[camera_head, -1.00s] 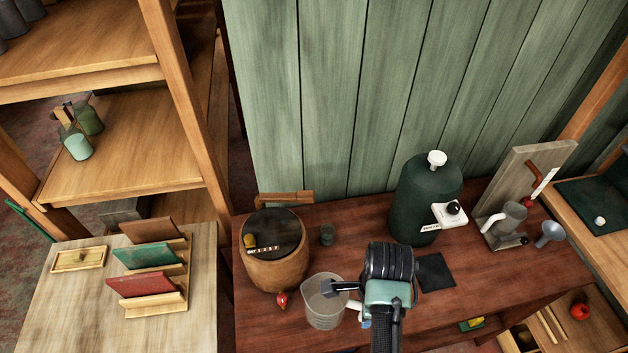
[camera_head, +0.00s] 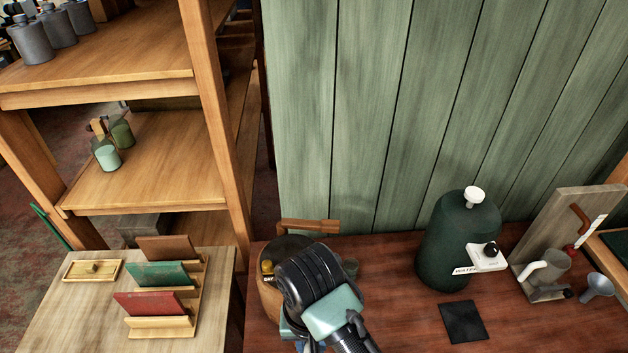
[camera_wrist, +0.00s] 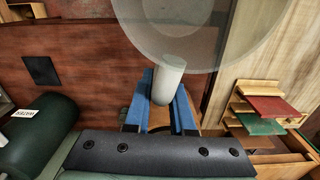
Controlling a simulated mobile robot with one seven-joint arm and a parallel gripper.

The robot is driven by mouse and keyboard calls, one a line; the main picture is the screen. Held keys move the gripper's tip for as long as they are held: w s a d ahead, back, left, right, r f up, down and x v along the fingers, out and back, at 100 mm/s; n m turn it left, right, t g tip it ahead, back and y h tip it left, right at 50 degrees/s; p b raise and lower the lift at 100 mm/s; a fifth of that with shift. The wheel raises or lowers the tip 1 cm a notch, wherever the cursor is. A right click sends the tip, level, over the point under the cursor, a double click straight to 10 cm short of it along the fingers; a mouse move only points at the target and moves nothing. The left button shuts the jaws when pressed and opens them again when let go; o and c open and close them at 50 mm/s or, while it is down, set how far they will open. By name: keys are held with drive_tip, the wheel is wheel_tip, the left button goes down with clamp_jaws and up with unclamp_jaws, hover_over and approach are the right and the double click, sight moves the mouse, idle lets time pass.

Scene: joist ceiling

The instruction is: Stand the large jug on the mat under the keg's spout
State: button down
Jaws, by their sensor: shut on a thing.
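My gripper (camera_wrist: 160,98) is shut on the pale handle of the large clear jug (camera_wrist: 205,35). The jug is cut off by the top of the wrist view, and my arm hides it in the head view. The dark green keg (camera_head: 452,240), labelled WATER, stands at the back of the red-brown table with a white tap block (camera_head: 487,257) on its front. The black square mat (camera_head: 462,322) lies bare on the table in front of the keg. The mat (camera_wrist: 42,70) and keg (camera_wrist: 42,138) also show at the left of the wrist view.
A wooden barrel (camera_head: 270,298) is partly hidden behind my arm, with a small dark cup (camera_head: 350,267) beside it.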

wheel_tip(320, 180, down, 6)
drive_tip(key=s, duration=0.2)
drive_tip(key=shift+d+f, duration=0.15)
drive_tip(key=shift+d, duration=0.05)
drive_tip(key=shift+w+d, duration=0.1)
idle(0.5)
